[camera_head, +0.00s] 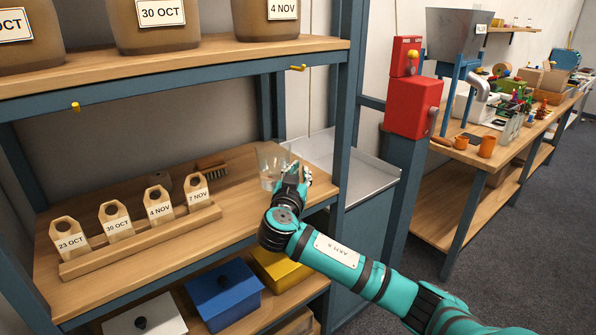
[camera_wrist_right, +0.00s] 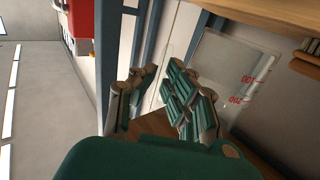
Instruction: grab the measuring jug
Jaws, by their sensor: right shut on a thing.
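The measuring jug (camera_head: 268,162) is clear glass and stands upright at the right end of the wooden shelf. Its clear wall and red graduation marks also show in the right wrist view (camera_wrist_right: 228,62). My right gripper (camera_head: 294,174) is at the jug's right side, shut on it. My left gripper is not in view.
A brush (camera_head: 212,164) lies behind. Large jars (camera_head: 150,22) stand on the upper shelf. A blue box (camera_head: 224,290) is below. A metal tray (camera_head: 345,165) adjoins on the right, by the blue post.

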